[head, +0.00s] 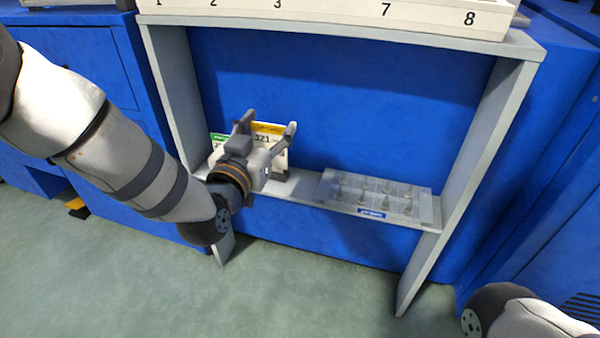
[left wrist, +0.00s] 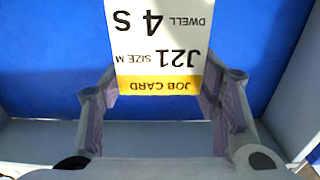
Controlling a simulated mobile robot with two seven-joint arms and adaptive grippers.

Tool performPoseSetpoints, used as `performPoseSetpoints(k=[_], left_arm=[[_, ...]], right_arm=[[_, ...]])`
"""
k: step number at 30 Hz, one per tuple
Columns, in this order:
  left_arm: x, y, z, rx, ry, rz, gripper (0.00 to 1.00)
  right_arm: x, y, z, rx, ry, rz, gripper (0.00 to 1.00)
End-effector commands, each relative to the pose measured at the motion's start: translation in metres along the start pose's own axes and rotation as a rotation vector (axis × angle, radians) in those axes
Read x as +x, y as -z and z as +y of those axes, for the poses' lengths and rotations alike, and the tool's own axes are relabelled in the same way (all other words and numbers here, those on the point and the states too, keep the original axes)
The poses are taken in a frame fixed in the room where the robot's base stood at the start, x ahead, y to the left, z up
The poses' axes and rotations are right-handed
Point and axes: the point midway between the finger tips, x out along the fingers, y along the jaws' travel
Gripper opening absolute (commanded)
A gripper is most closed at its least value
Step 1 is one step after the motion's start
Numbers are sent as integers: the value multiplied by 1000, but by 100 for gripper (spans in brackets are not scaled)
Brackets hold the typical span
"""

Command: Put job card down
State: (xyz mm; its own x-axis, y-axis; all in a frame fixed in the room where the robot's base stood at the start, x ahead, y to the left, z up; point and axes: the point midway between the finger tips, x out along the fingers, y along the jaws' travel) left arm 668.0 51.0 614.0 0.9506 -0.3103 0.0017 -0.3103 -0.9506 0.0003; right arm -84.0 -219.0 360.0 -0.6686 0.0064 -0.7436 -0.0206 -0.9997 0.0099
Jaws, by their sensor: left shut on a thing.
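The job card (head: 281,158) is white with a yellow top strip and the text J21. My left gripper (head: 267,126) is shut on it by its side edges, at the left part of the grey shelf. In the left wrist view the job card (left wrist: 160,48) appears upside down between the two fingers of the left gripper (left wrist: 165,95). The gripper and wrist hide part of the card in the head view. I cannot tell whether its lower edge touches the shelf. My right gripper is out of view.
A green-topped white card (head: 217,140) is partly hidden behind my left gripper. A clear tray (head: 330,181) with several small pieces sits on the shelf (head: 306,191) to the right. Side panels bound the shelf, with a blue wall behind. A numbered white rack (head: 330,8) stands above.

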Motion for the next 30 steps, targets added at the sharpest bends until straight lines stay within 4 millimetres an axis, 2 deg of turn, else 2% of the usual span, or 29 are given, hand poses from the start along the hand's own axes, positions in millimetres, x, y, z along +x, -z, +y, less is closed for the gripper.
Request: performPoseSetpoints(k=[1,3,6,11,16,27,28,30], left_arm=[[9,-23,10,-2,-2,-7,38],[18,-39,19,-3,-1,-7,38],[27,-52,28,-2,0,-6,38],[34,-61,36,-1,-1,-2,38],[36,-93,38,-1,1,-6,38],[36,-96,38,0,1,0,38],[36,-95,38,0,1,0,61],[36,-95,38,1,1,0,77]], right_arm=[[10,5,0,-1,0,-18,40],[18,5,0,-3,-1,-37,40],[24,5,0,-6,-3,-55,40],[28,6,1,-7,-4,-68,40],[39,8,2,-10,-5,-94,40],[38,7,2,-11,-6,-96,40],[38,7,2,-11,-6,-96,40],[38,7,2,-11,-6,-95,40]])
